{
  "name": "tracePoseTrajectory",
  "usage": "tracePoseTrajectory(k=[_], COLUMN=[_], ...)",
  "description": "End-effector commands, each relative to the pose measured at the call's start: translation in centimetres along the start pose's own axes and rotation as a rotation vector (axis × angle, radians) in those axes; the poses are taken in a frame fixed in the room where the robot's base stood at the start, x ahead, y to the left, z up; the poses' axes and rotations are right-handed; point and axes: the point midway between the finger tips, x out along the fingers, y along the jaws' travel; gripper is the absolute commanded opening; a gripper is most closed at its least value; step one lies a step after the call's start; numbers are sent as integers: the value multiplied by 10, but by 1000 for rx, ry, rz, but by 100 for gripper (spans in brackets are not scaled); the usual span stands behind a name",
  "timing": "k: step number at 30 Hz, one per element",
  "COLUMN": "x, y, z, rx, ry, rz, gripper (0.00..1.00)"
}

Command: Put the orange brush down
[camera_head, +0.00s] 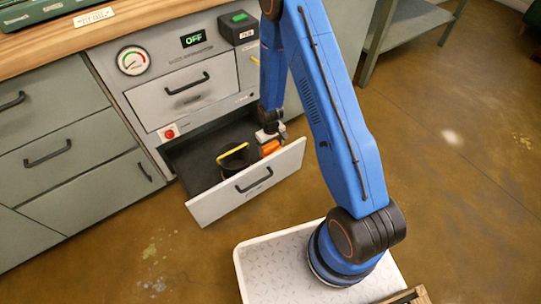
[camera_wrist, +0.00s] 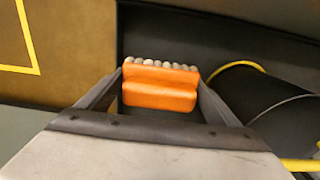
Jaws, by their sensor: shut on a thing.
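The orange brush (camera_head: 270,147) is at the right end of an open lower drawer (camera_head: 250,188), low near its front wall. In the wrist view the orange brush (camera_wrist: 160,88) sits between the two fingers, with a row of pale bristle tufts along its far edge. My gripper (camera_head: 270,136) is shut on it; the wrist view shows both fingers (camera_wrist: 160,92) against its ends. The dark drawer floor shows beyond it. I cannot tell whether the brush touches the drawer floor.
A black bucket (camera_head: 236,160) with a yellow handle stands in the drawer, just left of the brush; it is close on the right in the wrist view (camera_wrist: 265,105). The drawer's left part is bare. A cabinet with an "OFF" display (camera_head: 193,38) rises behind.

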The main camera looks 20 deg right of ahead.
Motion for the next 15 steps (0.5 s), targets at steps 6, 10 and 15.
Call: tracePoseTrajectory(k=[6,10,15], x=[12,28,43], y=[0,0,0], z=[0,0,0], rx=[0,0,0], ry=[0,-1,1], rz=[0,0,0], gripper=[50,50,50])
